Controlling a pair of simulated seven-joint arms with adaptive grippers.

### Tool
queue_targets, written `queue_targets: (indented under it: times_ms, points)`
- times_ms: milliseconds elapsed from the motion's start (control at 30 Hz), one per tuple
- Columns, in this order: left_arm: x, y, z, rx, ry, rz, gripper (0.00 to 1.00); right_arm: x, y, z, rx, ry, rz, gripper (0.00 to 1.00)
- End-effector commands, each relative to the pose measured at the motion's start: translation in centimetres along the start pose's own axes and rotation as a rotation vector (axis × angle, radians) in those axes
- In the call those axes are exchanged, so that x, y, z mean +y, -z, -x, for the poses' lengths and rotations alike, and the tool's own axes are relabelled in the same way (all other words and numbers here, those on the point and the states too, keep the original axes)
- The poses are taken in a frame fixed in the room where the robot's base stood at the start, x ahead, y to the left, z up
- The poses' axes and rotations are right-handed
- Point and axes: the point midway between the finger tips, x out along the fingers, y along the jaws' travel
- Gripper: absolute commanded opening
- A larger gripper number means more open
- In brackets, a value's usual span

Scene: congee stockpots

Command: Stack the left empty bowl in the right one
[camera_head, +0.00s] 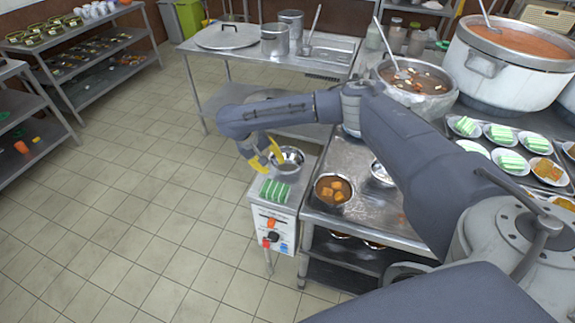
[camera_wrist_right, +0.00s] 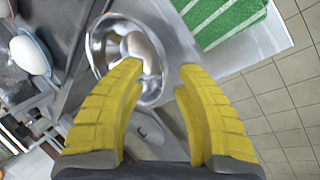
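The left metal bowl (camera_head: 290,158) sits on the small white-sided stand and looks empty. It also shows in the right wrist view (camera_wrist_right: 100,45), shiny inside. The right metal bowl (camera_head: 381,174) is on the steel table, partly hidden behind my right arm; its inside is mostly hidden. My right gripper (camera_head: 267,156) has yellow fingers and is at the left bowl's left side. In the wrist view the fingers (camera_wrist_right: 160,72) are apart, one over the bowl's inside and one beyond its rim. I cannot tell whether they touch it. My left gripper is not in view.
A green-and-white striped cloth (camera_head: 275,191) lies in front of the left bowl. A bowl of brown food with orange cubes (camera_head: 332,189) stands on the table between the two bowls. A stockpot (camera_head: 415,80) and several filled plates are farther right.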

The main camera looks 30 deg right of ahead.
Motion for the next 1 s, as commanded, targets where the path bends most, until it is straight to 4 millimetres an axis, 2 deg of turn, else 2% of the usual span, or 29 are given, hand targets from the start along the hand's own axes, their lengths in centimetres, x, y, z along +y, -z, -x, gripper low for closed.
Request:
queue_targets:
  times_ms: [367,633,1000]
  points:
    - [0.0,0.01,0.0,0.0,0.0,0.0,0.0,0.05,0.03,-0.39,0.001,-0.001,-0.001,0.33]
    - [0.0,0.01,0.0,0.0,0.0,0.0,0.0,0.03,0.02,-0.37,0.001,0.0,0.0,0.01]
    - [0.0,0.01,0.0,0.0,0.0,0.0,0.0,0.03,0.04,-0.35,0.001,0.0,0.0,0.0]
